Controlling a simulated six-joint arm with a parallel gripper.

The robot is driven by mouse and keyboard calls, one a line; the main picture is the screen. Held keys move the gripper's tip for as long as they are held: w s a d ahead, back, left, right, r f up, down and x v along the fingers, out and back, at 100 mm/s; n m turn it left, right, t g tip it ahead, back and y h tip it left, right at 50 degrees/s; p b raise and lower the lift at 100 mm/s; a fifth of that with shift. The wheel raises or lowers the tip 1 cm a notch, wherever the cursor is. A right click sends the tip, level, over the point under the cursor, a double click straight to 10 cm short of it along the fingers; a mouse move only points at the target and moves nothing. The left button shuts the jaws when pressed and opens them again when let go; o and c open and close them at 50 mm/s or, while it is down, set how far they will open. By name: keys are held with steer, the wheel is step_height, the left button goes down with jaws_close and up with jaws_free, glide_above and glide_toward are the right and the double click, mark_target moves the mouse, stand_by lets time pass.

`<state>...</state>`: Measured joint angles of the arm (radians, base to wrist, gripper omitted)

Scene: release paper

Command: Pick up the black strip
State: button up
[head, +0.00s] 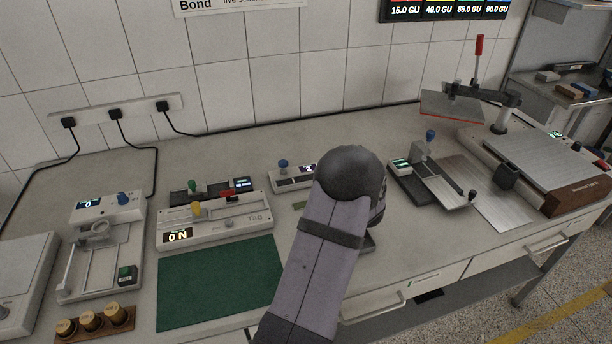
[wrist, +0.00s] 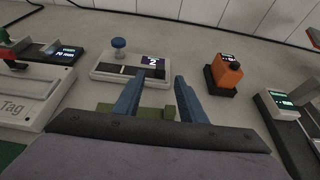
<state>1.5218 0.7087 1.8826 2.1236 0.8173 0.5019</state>
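My gripper (wrist: 159,76) is open, its two blue fingers apart with nothing held between them. In the head view my arm hides it. The fingers point at a small white device (wrist: 108,75) with a blue knob and a lit display; it shows partly behind my arm in the head view (head: 284,184). A black strip (wrist: 112,69) shows on the device's top, left of the fingertips. A darker patch lies beside it near the left fingertip. I cannot tell whether the strip is loose. A flat green piece (wrist: 152,112) lies beneath the fingers.
An orange block (wrist: 227,70) on a black base stands right of the fingers. The Tag device (head: 213,220) and green mat (head: 220,284) lie to the left. A device with a tilted plate (head: 440,188) and a large metal-topped press (head: 540,165) stand right.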

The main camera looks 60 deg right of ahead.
mark_target(300, 177)
steer(key=shift+p+x, duration=0.4)
steer(key=shift+x, duration=0.65)
steer(key=shift+d, duration=0.1)
steer(key=shift+f+p+x, duration=0.15)
steer(key=shift+p+x, duration=0.45)
steer(key=shift+x, duration=0.65)
steer(key=shift+f+p+x, duration=0.1)
steer(key=shift+p+x, duration=0.5)
steer(key=shift+x, duration=0.7)
jaws_close()
